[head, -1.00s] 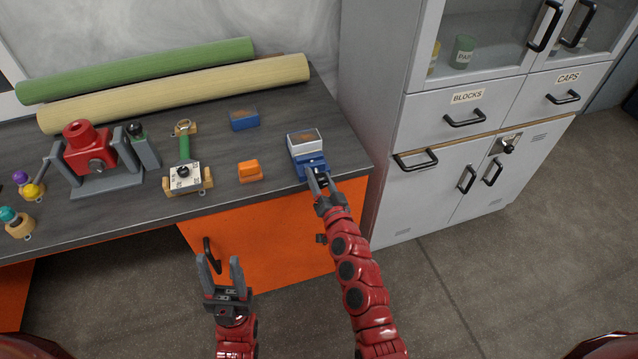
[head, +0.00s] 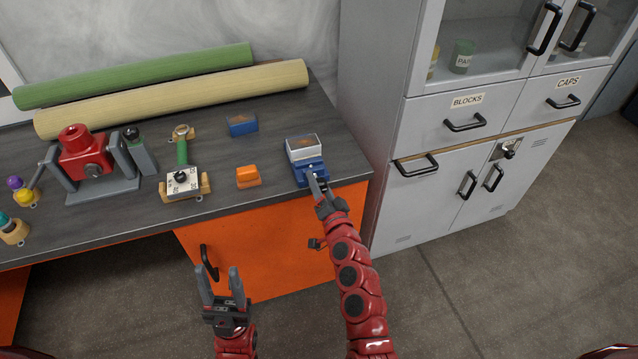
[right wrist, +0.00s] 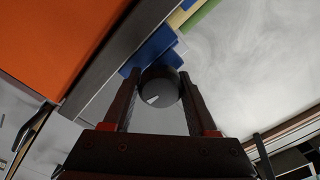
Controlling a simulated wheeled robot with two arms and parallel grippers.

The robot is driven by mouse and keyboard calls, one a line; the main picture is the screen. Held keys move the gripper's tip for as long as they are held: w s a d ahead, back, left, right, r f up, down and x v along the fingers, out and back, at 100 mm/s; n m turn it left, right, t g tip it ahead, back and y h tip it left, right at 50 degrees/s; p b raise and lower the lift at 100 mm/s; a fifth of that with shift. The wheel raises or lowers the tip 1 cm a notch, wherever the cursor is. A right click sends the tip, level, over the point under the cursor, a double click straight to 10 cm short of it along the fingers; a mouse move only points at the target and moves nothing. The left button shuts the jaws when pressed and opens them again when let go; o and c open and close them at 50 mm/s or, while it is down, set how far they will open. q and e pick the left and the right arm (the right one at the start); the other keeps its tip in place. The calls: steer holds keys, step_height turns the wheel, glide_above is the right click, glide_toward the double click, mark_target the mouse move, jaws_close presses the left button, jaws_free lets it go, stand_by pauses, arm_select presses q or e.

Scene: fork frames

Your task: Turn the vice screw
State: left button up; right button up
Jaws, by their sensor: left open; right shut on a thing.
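The blue vice (head: 305,172) stands at the right end of the bench top, near its front edge. A block with a pale frame and dark top (head: 301,148) sits at its upper part. My right gripper (head: 317,180) is at the front of the vice, shut on the screw's round black knob (right wrist: 160,88). The knob has a white mark, lower left of its middle in the right wrist view. In the head view the knob is mostly hidden by the fingers. My left gripper (head: 220,274) is open and empty in front of the orange bench front.
The dark bench top (head: 225,190) also bears an orange block (head: 248,176), a blue block (head: 242,125), a green-handled tool (head: 182,150), a red device (head: 86,152) and two long rolls. A grey cabinet (head: 400,200) stands close at the right. The floor in front is clear.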

stand_by(0.6)
steer(key=o, duration=1.4)
steer(key=shift+c, duration=0.2)
steer(key=b+v, duration=0.2)
steer(key=v, duration=1.5)
steer(key=shift+s+b, duration=0.2)
steer(key=shift+b, duration=0.1)
